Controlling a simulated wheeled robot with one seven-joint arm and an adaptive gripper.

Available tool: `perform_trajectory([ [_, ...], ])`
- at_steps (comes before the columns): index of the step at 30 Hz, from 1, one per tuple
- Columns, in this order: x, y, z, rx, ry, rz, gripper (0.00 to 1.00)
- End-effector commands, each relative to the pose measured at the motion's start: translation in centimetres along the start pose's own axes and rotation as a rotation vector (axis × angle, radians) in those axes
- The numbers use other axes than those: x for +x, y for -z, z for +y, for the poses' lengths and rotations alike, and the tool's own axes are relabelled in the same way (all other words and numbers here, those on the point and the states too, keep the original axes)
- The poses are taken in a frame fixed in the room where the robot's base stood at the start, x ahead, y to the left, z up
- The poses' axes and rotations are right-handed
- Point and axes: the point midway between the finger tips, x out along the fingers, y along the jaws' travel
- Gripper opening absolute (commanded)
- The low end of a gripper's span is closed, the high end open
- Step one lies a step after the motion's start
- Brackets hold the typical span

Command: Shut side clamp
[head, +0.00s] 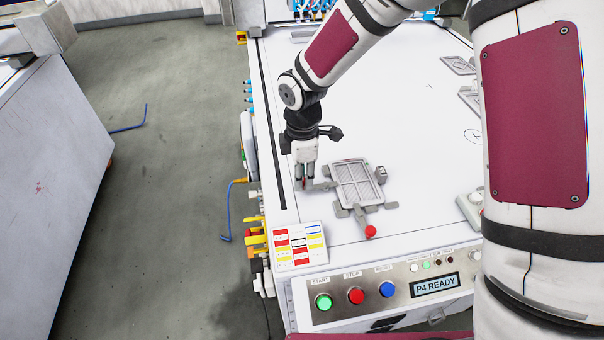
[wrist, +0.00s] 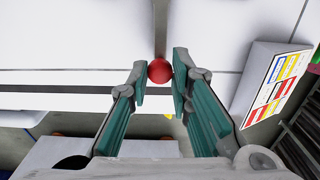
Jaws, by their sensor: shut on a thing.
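The side clamp (head: 326,185) is a small grey piece at the left edge of a grey gridded fixture plate (head: 355,184) on the white table. My gripper (head: 304,182) points down over the clamp's left end. In the wrist view, a red ball knob (wrist: 160,70) on a thin grey lever sits between the tips of my gripper (wrist: 159,75), which is shut on it. In the head view my fingers mostly hide this knob. A second clamp at the plate's front edge has its own red knob (head: 370,231).
A colored label card (head: 298,245) lies front left of the fixture. The front panel has green, red and blue buttons (head: 356,296) and a display reading "P4 READY" (head: 435,285). A small grey block (head: 381,173) stands at the plate's right. The table behind is mostly clear.

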Motion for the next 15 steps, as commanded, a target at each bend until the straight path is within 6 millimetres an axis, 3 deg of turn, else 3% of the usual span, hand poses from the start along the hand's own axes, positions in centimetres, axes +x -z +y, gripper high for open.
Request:
perform_trajectory([
  [8, 0.02, 0.0, -0.14, -0.001, 0.003, -0.001, 0.0],
  [9, 0.02, -0.01, -0.15, -0.001, 0.004, -0.001, 0.28],
  [10, 0.02, -0.01, -0.15, -0.001, 0.004, -0.001, 0.35],
  [11, 0.02, -0.01, -0.15, -0.001, 0.004, -0.001, 0.4],
  [15, 0.02, 0.0, -0.1, -0.001, 0.003, -0.001, 0.4],
])
